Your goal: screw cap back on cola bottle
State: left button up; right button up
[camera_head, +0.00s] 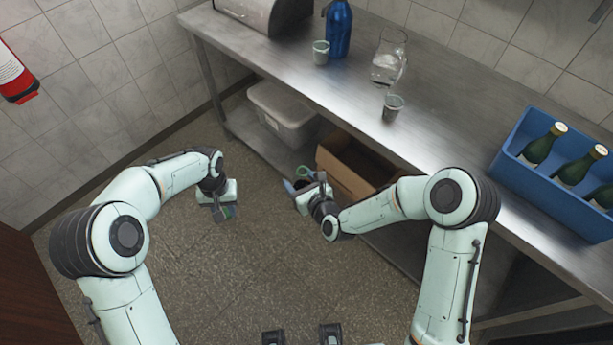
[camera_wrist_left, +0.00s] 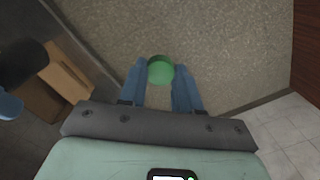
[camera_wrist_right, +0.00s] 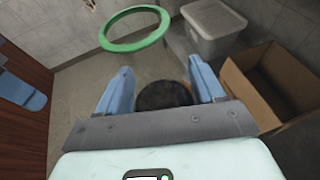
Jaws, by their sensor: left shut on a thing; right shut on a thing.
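My left gripper (camera_head: 228,213) hangs over the floor at left centre, shut on a small round green cap. In the left wrist view the green cap (camera_wrist_left: 160,70) sits between the blue fingertips. My right gripper (camera_head: 300,188) is to its right, in front of the bench, shut on what seems to be the cola bottle. In the right wrist view a dark round part (camera_wrist_right: 163,95) shows between the fingers, and a green ring (camera_wrist_right: 135,28) stands above it. Its walls are hard to make out. The two grippers are clearly apart.
The steel bench (camera_head: 440,125) holds a blue bottle (camera_head: 338,30), a glass pitcher (camera_head: 388,68), two cups and a blue crate (camera_head: 515,165) of green bottles. A cardboard box (camera_head: 350,165) and a pale bin (camera_head: 283,112) sit underneath. The floor between the arms is clear.

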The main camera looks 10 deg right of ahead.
pick_arm(q)
jog(key=w+d+r+m, duration=0.2)
jog(key=d+r, duration=0.7)
jog(key=d, duration=0.2)
jog(key=w+d+r+m, duration=0.2)
jog(key=d+r+m, duration=0.1)
jog(key=d+r, duration=0.7)
jog(key=shift+d+r+t, duration=0.25)
jog(key=shift+d+t, duration=0.15)
jog(key=shift+w+f, duration=0.1)
jog(key=shift+f, duration=0.05)
jog(key=shift+f, duration=1.9)
jog(key=shift+f, duration=0.9)
jog(key=shift+f, duration=0.55)
